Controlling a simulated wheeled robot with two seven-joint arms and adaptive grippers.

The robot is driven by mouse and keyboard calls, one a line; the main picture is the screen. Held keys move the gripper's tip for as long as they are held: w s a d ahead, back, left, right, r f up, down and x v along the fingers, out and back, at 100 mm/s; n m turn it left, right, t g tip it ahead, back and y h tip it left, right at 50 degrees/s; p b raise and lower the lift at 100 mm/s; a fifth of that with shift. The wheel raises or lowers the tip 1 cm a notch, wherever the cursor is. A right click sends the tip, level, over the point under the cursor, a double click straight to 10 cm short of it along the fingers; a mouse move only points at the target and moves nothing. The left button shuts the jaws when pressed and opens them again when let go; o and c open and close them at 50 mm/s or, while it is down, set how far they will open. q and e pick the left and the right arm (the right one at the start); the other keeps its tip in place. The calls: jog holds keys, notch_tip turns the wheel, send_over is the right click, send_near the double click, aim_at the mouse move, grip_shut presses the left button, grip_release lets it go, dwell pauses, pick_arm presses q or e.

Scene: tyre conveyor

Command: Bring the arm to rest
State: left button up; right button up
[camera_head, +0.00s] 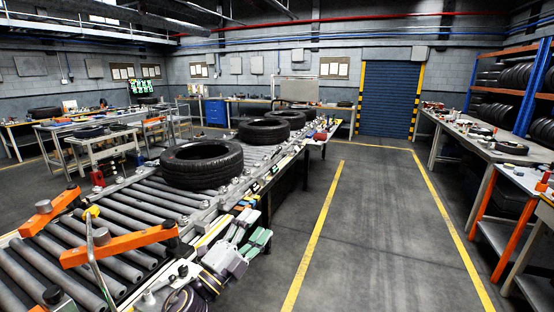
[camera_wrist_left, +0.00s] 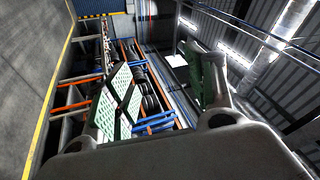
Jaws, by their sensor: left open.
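My left gripper (camera_head: 250,232) shows low in the head view, just right of the roller conveyor (camera_head: 115,222), beside its near side rail. Its two green-padded fingers are apart with nothing between them. In the left wrist view the open fingers (camera_wrist_left: 165,92) also stand apart and empty, with shelving and the ceiling far beyond them. A black tyre (camera_head: 202,165) lies flat on the rollers, apart from the gripper and farther along the belt. My right gripper does not show in either view.
Two more tyres (camera_head: 264,131) (camera_head: 286,118) lie farther along the conveyor. Orange stop bars (camera_head: 118,244) cross the near rollers. Clear floor (camera_head: 350,230) with yellow lines lies to the right. A workbench (camera_head: 490,145) and tyre racks (camera_head: 515,75) stand at the far right.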

pick_arm(q)
jog(key=s+a+f+n+g+y, duration=0.3)
jog(key=a+f+n+y, duration=1.05)
jog(key=f+n, duration=0.3)
jog(key=s+a+f+n+g, duration=0.2)
jog(key=s+f+g, duration=0.4)
jog(key=s+f, duration=0.3)
jog(key=s+a+f+n+g, duration=0.15)
jog(key=s+f+g, duration=0.45)
jog(key=s, duration=0.6)
notch_tip(320, 180, down, 34)
jog(key=s, duration=0.3)
jog(key=s+a+f, duration=0.2)
jog(key=s+f, duration=0.7)
jog(key=s, duration=0.1)
jog(key=s+a+f+g, duration=0.1)
jog(key=s+a+f, duration=0.1)
jog(key=s+f, duration=0.8)
jog(key=shift+s+a+f+g, duration=0.25)
jog(key=shift+s+f+g, duration=0.05)
jog(key=shift+s, duration=0.5)
jog(key=shift+h, duration=0.25)
